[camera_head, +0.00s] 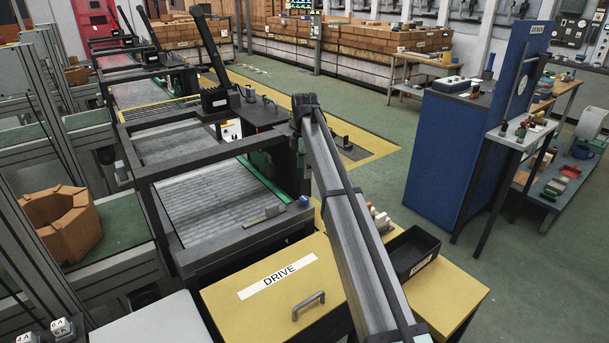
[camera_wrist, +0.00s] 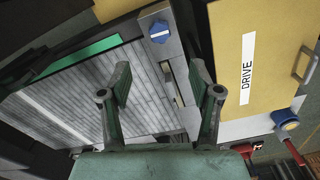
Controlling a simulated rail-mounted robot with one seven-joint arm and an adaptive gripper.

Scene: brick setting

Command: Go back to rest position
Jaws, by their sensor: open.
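My gripper (camera_wrist: 160,85) shows in the wrist view with its two fingers spread apart and nothing between them. It hangs over the metal edge strip between the grey slatted conveyor (camera_wrist: 75,98) and the yellow cover marked DRIVE (camera_wrist: 265,25). In the head view the same conveyor (camera_head: 200,190) and the yellow DRIVE cover (camera_head: 255,275) are at centre left and bottom centre. I cannot make out the gripper's fingers in the head view.
A blue round knob (camera_wrist: 160,32) sits on the edge strip, and a second blue knob (camera_wrist: 285,119) is beside the cover. A black tray (camera_head: 412,252) lies right of the cover. A blue cabinet (camera_head: 450,145) stands at right, with green floor before it.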

